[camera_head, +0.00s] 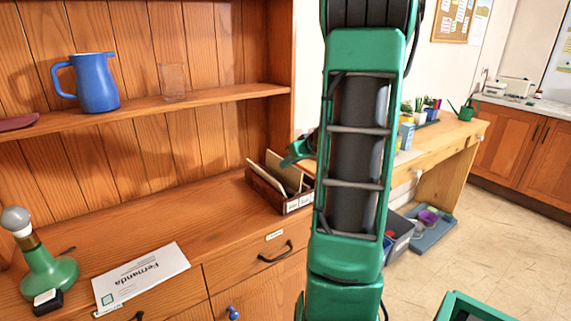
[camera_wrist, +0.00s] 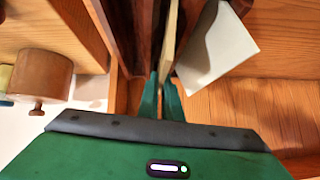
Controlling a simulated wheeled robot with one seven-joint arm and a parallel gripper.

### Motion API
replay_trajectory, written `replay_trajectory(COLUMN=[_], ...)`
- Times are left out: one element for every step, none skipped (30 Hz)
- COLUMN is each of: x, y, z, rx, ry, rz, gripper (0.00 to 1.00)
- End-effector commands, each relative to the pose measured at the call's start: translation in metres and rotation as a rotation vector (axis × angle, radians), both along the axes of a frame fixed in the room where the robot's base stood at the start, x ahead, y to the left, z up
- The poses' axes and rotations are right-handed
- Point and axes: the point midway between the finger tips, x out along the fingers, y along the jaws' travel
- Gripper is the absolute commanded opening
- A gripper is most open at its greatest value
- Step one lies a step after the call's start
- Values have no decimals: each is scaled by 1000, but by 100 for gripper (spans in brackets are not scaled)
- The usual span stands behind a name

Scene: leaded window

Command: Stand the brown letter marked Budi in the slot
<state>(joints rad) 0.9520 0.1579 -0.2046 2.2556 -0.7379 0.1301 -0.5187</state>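A small dark wooden letter rack (camera_head: 266,190) stands at the right end of the cabinet counter. Two pale brown letters lean in or over it, a rear one (camera_head: 283,170) and a front one (camera_head: 262,178). My gripper (camera_head: 286,162) is at the rear letter's upper edge, partly hidden by my arm. In the wrist view my gripper's green fingers (camera_wrist: 161,88) close on the edge of a thin tan letter (camera_wrist: 170,42), seen edge-on between dark rack walls. No name shows on it. A paler letter (camera_wrist: 220,45) tilts beside it on the right.
A white letter marked Fernanda (camera_head: 141,277) lies on the counter, near a green lamp-like object (camera_head: 45,270) and a small black block (camera_head: 47,301). A shelf with a blue jug (camera_head: 94,83) and a glass (camera_head: 173,80) hangs above. The mid-counter is clear.

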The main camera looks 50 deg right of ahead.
Motion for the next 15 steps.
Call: replay_trajectory(x=[0,0,0,0,0,0,0,0,0,0,0,0,0,-1,-2], y=[0,0,0,0,0,0,0,0,0,0,0,0,0,0,0], z=[0,0,0,0,0,0,0,0,0,0,0,0,1,1,2], rx=[0,0,0,0,0,0,0,0,0,0,0,0,0,0,0], ry=[0,0,0,0,0,0,0,0,0,0,0,0,0,0,0], rz=[0,0,0,0,0,0,0,0,0,0,0,0,0,0,0], gripper=[0,7,17,24,27,27,27,27,27,27,27,27,27,27,27])
